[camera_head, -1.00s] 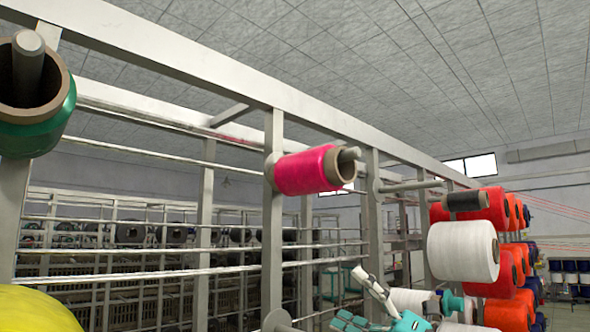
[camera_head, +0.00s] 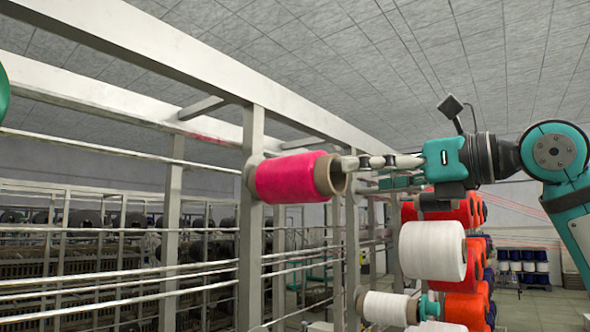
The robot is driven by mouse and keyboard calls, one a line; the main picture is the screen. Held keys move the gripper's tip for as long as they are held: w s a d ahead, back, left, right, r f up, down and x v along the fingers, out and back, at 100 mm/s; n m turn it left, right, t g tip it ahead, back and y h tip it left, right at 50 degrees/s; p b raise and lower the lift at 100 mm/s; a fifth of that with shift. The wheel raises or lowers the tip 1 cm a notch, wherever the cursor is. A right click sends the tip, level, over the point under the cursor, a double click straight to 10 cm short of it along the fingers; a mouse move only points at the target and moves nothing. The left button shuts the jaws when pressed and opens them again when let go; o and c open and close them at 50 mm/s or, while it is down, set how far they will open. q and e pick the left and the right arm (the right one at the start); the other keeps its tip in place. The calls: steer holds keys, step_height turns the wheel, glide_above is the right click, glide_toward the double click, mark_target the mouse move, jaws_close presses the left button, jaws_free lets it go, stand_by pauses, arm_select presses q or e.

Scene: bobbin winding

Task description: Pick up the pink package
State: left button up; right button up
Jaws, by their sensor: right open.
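The pink package (camera_head: 288,178) is a bobbin of bright pink yarn on a brown tube. It sits sideways on a peg of the white metal frame (camera_head: 249,220), its open tube end facing right. My right gripper (camera_head: 362,171) comes in from the right at the package's height, fingers pointing left. It is open, with its upper fingertip close to the tube's open end and the peg tip. Whether it touches them I cannot tell. My left gripper is not in view.
A large white bobbin (camera_head: 432,250) and several orange-red bobbins (camera_head: 466,306) hang below my right gripper. A smaller white bobbin (camera_head: 389,308) is on a lower peg. Horizontal rails cross the frame at left.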

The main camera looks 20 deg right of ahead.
mark_target(340, 169)
steer(key=p+x, duration=0.1)
steer(key=x, duration=0.4)
steer(key=shift+a+r+p, duration=0.1)
steer(key=shift+a+p, duration=0.1)
steer(key=shift+p, duration=0.2)
steer(key=p+x, duration=0.2)
steer(key=x, duration=0.1)
steer(key=p+x, duration=0.1)
steer(key=p, duration=0.1)
steer(key=shift+w+r, duration=0.35)
steer(key=shift+w, duration=0.2)
steer(key=shift+w+a+f, duration=0.15)
steer(key=shift+w+a, duration=0.1)
steer(key=shift+s+d, duration=0.1)
steer(key=shift+c, duration=0.3)
steer(key=shift+c, duration=1.1)
steer(key=c, duration=0.9)
